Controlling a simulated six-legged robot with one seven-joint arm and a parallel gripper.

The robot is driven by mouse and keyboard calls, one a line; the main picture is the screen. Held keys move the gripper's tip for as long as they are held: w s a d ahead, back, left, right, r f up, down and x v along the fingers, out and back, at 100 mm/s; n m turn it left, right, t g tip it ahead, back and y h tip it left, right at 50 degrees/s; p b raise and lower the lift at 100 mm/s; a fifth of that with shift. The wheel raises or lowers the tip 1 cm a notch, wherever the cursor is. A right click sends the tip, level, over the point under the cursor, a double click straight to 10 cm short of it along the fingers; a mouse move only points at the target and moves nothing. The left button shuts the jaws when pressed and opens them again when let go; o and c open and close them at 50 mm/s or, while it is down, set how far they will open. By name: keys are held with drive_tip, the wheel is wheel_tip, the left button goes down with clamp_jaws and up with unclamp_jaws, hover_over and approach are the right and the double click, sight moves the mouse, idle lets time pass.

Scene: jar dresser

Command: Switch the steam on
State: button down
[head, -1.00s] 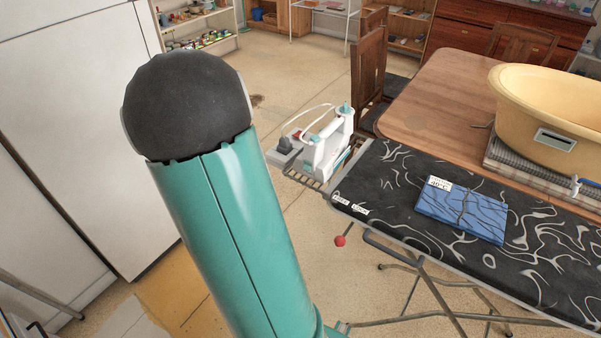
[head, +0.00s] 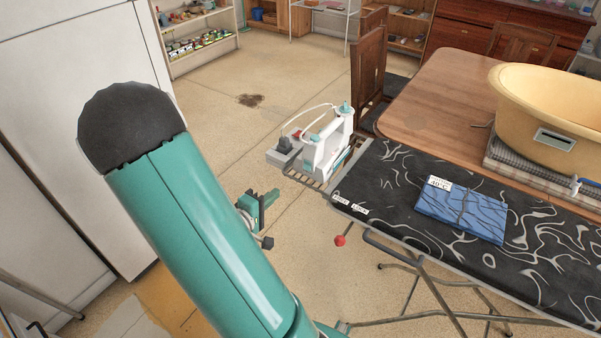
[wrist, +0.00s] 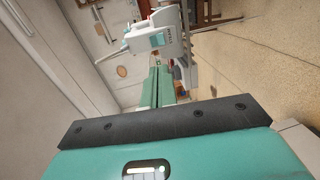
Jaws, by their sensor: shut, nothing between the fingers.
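A white steam iron (head: 326,152) with teal parts stands on the wire rack (head: 305,178) at the left end of the ironing board in the head view. It also shows in the wrist view (wrist: 168,45), with a small teal panel and lettering on its side that is too small to read surely. A grey block (head: 284,154) with a red part beside it sits on the rack left of the iron. My gripper (wrist: 158,72) is shut and empty in the wrist view, its tips pointing toward the iron. In the head view, part of my gripper shows left of and below the rack, apart from the iron.
The black patterned ironing board (head: 390,215) holds a folded blue cloth (head: 462,210). A red knob (head: 340,240) hangs under its left end. A wooden table (head: 440,110) with a yellow tub (head: 560,95) stands behind.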

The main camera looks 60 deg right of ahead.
sight(306, 168)
drive_tip(key=x, duration=1.4)
